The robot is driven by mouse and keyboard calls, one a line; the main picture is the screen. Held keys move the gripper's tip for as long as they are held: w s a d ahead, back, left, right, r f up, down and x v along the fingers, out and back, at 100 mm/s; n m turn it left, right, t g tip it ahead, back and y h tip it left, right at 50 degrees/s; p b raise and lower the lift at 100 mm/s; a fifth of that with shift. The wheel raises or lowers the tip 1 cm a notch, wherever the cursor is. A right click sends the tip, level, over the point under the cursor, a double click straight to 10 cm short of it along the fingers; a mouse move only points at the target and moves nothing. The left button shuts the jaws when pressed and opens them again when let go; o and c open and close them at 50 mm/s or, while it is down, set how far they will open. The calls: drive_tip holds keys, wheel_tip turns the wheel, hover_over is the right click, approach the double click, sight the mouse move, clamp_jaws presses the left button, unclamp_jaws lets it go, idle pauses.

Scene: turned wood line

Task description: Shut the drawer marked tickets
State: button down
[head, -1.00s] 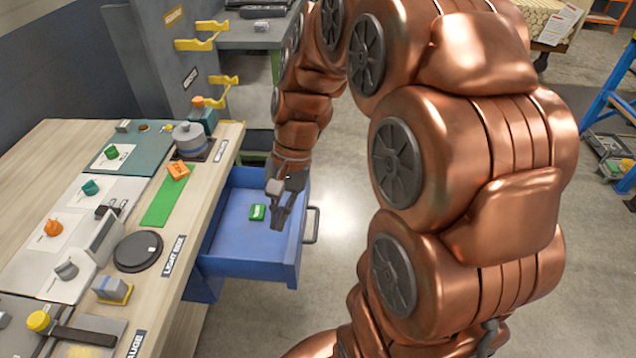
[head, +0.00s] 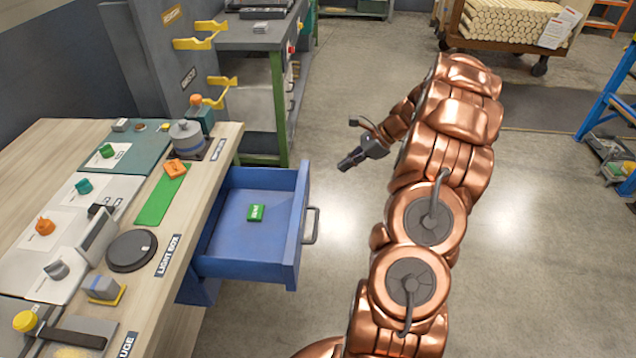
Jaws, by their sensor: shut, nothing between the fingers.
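A blue drawer (head: 297,222) stands pulled out from the right side of the wooden bench, with a grey bar handle (head: 312,224) on its outer front. A small green block (head: 256,213) with a pale label lies inside on the drawer floor. I cannot read any "tickets" mark on the drawer. My gripper (head: 347,163) is shut and empty. It is over the open floor to the right of the drawer front, apart from the handle, and appears higher than the drawer.
The bench (head: 203,195) carries mats, knobs, a black disc (head: 132,251), an orange block (head: 175,169) and a green strip (head: 163,198). A green-framed grey workstation (head: 262,80) stands behind the drawer. A blue ladder (head: 606,95) stands far right.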

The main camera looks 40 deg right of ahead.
drive_tip(key=d+f+m+t, duration=0.1)
drive_tip(key=d+f+m, duration=0.1)
drive_tip(key=d, duration=0.2)
drive_tip(key=a+r+p+x, duration=0.1)
drive_tip(key=r+p+x, duration=0.1)
drive_tip(key=x, duration=1)
drive_tip(key=shift+w+a+f, duration=0.3)
drive_tip(key=shift+w+a, duration=0.3)
